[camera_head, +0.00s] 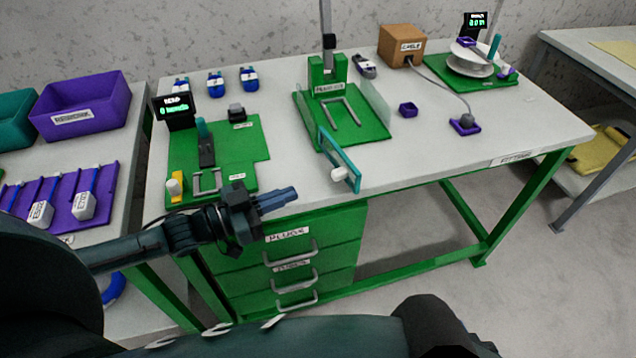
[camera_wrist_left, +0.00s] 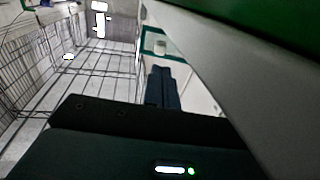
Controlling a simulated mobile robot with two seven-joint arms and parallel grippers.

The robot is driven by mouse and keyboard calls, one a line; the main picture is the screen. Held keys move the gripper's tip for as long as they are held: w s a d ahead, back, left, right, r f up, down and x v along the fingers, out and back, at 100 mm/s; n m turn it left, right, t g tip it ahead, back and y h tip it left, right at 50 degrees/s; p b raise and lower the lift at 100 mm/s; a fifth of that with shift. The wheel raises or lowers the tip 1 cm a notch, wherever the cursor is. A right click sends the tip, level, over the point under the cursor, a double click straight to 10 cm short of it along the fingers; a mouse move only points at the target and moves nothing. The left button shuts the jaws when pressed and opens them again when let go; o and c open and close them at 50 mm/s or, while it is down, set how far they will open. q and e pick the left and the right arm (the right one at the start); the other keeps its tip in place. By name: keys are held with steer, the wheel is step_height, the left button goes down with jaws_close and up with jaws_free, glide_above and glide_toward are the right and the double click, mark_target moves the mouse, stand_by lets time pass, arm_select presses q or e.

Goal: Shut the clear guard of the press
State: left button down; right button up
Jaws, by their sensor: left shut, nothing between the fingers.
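The press (camera_head: 330,72) stands on a green base (camera_head: 372,118) in the middle of the table, with clear side panels. Its clear guard (camera_head: 341,156), framed in teal, stands swung open at the front left of the base, reaching toward the table's front edge. A white knob (camera_head: 339,174) is on the guard. My left gripper (camera_head: 296,190) is shut and empty, left of the knob and apart from it, by the table's front edge. In the left wrist view the shut fingers (camera_wrist_left: 162,72) point toward the guard's teal frame (camera_wrist_left: 145,38) and white knob (camera_wrist_left: 160,47). My right gripper is not seen.
A green board (camera_head: 240,150) with a clamp, a handle and a display lies left of the press. Drawers (camera_head: 330,262) with grey handles sit below the table.

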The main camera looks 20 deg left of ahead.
mark_target(333, 178)
arm_select(q)
steer(key=x, duration=0.7)
steer(key=shift+w+d, duration=0.2)
steer(key=shift+w, duration=0.05)
